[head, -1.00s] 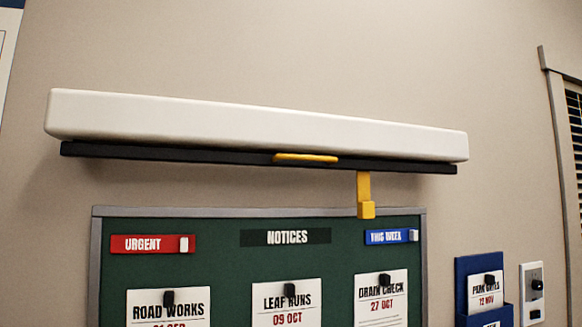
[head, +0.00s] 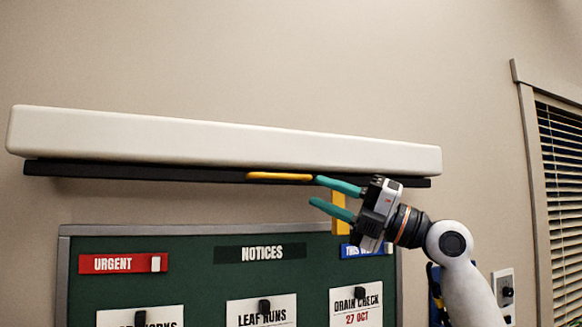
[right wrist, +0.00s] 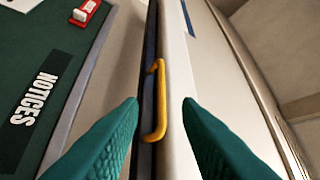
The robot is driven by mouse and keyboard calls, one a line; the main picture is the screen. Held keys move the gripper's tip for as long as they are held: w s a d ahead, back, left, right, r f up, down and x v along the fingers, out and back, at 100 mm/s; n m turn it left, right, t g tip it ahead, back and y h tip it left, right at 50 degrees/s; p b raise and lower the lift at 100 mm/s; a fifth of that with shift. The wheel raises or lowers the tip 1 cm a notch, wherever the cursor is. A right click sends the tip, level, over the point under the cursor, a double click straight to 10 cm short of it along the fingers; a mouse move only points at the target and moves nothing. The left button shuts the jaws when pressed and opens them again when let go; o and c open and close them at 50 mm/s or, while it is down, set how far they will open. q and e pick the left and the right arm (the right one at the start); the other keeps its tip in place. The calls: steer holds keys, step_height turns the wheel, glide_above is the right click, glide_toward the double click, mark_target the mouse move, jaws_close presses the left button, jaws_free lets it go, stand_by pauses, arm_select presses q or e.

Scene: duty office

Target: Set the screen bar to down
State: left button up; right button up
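The black screen bar (head: 130,173) sits right under the long white screen housing (head: 220,137) on the wall, above the notice board. A yellow handle (head: 280,176) is fixed to the bar; it also shows in the right wrist view (right wrist: 161,105). My right gripper (head: 325,193) is open, its teal fingers pointing left, just right of the handle. In the right wrist view the handle lies ahead between the two fingers (right wrist: 160,108), with nothing gripped. A yellow hook (head: 339,222) below the bar is partly hidden by my right gripper. My left gripper is not in view.
The green notice board (head: 190,275) with pinned papers and labels hangs below the bar. A window with blinds (head: 562,190) and a switch plate (head: 503,288) are at the right. The wall between bar and board is mostly clear.

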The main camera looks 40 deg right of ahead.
mark_target(286, 178)
steer(key=p+x, duration=0.1)
steer(key=x, duration=0.1)
steer(key=p+x, duration=0.1)
steer(key=x, duration=0.1)
steer(key=p+x, duration=0.1)
steer(key=x, duration=0.1)
steer(key=shift+s+a+r, duration=0.1)
steer(key=shift+r, duration=0.2)
steer(key=shift+w+a+p, duration=0.3)
steer(key=shift+w+p, duration=0.1)
steer(key=shift+w, duration=0.1)
steer(key=shift+c, duration=0.5)
jaws_close()
